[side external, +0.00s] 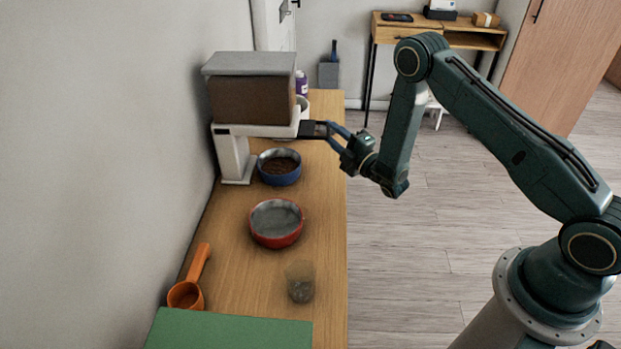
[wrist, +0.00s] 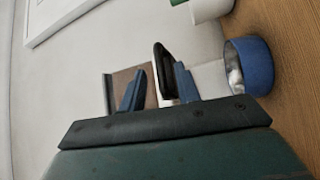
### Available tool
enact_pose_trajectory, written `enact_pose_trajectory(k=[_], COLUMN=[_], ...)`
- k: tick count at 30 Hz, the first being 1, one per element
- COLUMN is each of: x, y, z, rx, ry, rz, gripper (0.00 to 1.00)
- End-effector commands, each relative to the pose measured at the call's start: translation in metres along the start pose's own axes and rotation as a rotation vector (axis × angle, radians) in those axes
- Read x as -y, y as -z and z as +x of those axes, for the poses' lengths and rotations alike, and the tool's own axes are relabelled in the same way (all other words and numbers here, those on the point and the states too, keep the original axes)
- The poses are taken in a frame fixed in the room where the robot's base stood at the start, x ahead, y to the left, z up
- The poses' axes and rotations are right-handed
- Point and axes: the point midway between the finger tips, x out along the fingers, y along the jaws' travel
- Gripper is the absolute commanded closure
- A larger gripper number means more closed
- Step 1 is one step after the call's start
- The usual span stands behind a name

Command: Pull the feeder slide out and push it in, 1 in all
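The feeder stands against the wall, with a grey lid, a brown hopper (side external: 252,100) and a white stand. Its dark feeder slide (side external: 309,129) juts from the right side of the white body in the side view. My gripper (side external: 327,130) is at the slide's outer end, its blue fingers spread apart. In the wrist view, the black slide end (wrist: 163,68) shows between the fingers of my gripper (wrist: 158,82), close to the right finger, with a gap to the left one. Contact is unclear. A blue bowl (side external: 265,167) with brown bits sits beneath the feeder.
A red bowl (side external: 254,227), a clear glass (side external: 300,284), an orange scoop (side external: 198,266) and a green mat (side external: 230,330) lie nearer on the counter. A purple bottle (side external: 302,83) stands behind the feeder.

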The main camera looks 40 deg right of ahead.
Motion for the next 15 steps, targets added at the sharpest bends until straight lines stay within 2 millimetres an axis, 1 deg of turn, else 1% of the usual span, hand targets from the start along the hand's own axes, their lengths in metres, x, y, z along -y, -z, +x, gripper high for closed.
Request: enact_pose_trajectory(k=[3,6,10,15], x=[0.0,0.0,-0.001,-0.001], y=[0.0,0.0,0.0,0.0], z=[-0.014,-0.021,-0.026,-0.028], rx=[0.0,0.0,0.001,0.0], ry=[0.0,-0.001,-0.002,-0.003], rz=[0.0,-0.001,0.0,0.0], gripper=[0.68,0.68,0.68,0.68])
